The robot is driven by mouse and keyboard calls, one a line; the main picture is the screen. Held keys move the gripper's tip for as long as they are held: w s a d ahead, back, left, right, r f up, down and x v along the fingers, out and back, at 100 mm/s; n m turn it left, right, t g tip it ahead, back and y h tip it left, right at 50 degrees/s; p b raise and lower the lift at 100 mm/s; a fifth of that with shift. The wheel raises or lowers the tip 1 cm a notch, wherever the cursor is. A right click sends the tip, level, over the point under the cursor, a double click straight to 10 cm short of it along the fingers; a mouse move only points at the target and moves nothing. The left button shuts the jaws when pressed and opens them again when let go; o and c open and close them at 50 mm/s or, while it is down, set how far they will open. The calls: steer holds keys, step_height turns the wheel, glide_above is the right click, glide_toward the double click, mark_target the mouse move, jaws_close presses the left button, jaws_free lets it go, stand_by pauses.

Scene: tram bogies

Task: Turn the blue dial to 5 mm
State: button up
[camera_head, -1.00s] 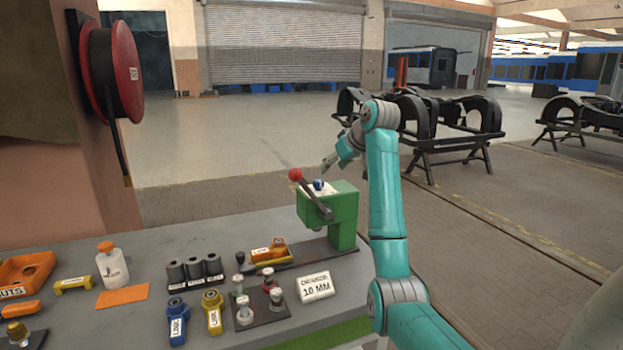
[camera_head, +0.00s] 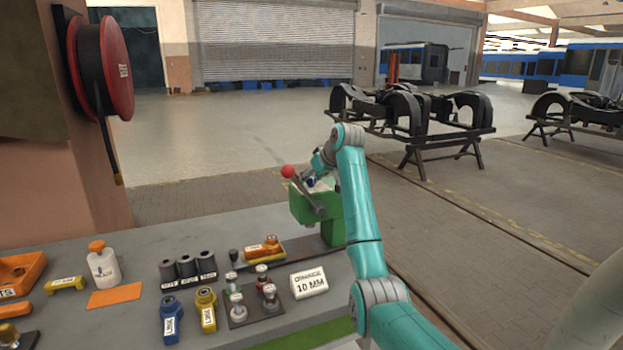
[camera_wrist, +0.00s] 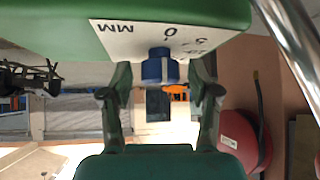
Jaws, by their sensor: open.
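The blue dial (camera_wrist: 160,66) sits by a white scale plate (camera_wrist: 135,38) on a green press (camera_wrist: 215,12). The plate shows "MM" and a 0, and further marks partly hidden. Which mark the dial points at cannot be read. My gripper (camera_wrist: 160,84) is open, with one finger on each side of the dial and gaps visible between.
A red-knobbed lever (camera_head: 288,171) rises beside the dial. A card (camera_head: 309,284) reading "10 MM" stands on the bench (camera_head: 240,340). Grey cylinders (camera_head: 187,268), blue and yellow labelled parts (camera_head: 206,310) and a white bottle (camera_head: 103,266) stand left. Bogie frames (camera_head: 415,115) stand behind on the floor.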

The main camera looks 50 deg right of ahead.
steer(key=c, duration=1.2)
steer(key=shift+o, duration=0.2)
steer(key=shift+a+m, duration=0.1)
steer(key=shift+m, duration=0.2)
steer(key=shift+w+m+g+h, duration=0.1)
steer(key=shift+m+g+h, duration=0.3)
steer(key=shift+m+h, duration=0.45)
steer(key=m+g+h, duration=0.1)
steer(key=m, duration=0.1)
steer(key=m+g+h, duration=0.1)
steer(key=m, duration=0.1)
steer(key=shift+m+g+h, duration=0.25)
steer(key=shift+m+g, duration=0.05)
steer(key=shift+m, duration=0.05)
